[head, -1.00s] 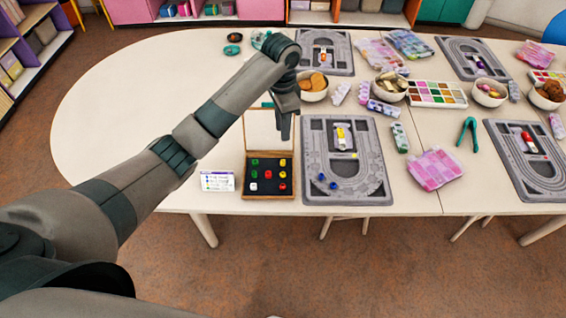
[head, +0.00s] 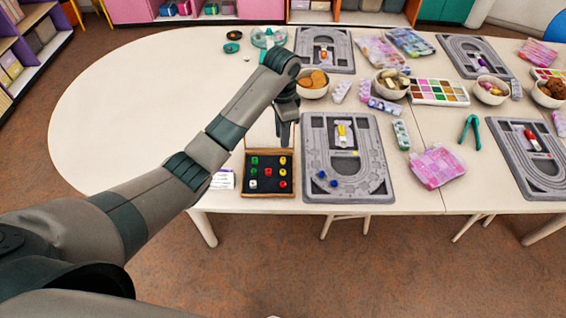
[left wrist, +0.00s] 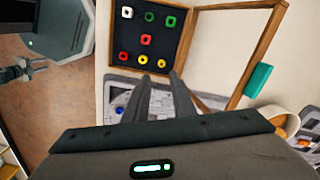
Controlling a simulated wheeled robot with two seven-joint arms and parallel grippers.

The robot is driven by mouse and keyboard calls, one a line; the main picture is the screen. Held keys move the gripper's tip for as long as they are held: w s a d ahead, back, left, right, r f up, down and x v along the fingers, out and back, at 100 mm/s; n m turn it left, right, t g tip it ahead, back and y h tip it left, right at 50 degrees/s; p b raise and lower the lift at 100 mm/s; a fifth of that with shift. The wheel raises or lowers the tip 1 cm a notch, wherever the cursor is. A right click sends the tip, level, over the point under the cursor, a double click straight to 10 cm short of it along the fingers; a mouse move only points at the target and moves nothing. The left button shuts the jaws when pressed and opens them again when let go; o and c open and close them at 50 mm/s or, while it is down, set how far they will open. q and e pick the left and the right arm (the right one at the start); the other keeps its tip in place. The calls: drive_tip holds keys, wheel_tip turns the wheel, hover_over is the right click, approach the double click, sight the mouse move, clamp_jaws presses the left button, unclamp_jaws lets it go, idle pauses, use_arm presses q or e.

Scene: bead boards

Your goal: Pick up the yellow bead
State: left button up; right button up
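Two yellow beads sit at the right side of a wooden bead box, one at its back right (head: 283,161) and one just in front of it (head: 283,172). The left wrist view shows these yellow beads side by side (left wrist: 143,59) and (left wrist: 161,63), in a row with a red bead. The open box (head: 242,182) has a dark lining; its raised lid is partly behind my arm. My left gripper (head: 285,146) hangs over the box's back right. Its fingers (left wrist: 159,76) are apart with nothing between them. A dark gripper-like shape, possibly my right gripper (left wrist: 25,70), shows at the left edge.
White, green and red beads share the box. A grey bead board (head: 385,190) with blue beads (head: 327,179) lies right of it. A card (head: 223,180) stands left of the box, partly behind my arm. Bowls (head: 313,92) stand behind. The table's left part is clear.

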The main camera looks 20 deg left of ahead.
use_arm(q)
drive_tip(key=p, duration=0.1)
hover_over(283, 163)
drive_tip(key=f, duration=0.5)
drive_tip(key=shift+w+a, duration=0.2)
drive_tip(key=shift+f, duration=0.45)
drive_tip(key=shift+w+f+p, duration=0.1)
drive_tip(key=shift+f+p, duration=0.35)
drive_tip(key=shift+f, duration=0.05)
wheel_tip(283, 163, down, 3)
drive_tip(key=shift+w+d+p, duration=0.1)
drive_tip(key=shift+p, duration=0.4)
drive_tip(key=shift+f, duration=0.6)
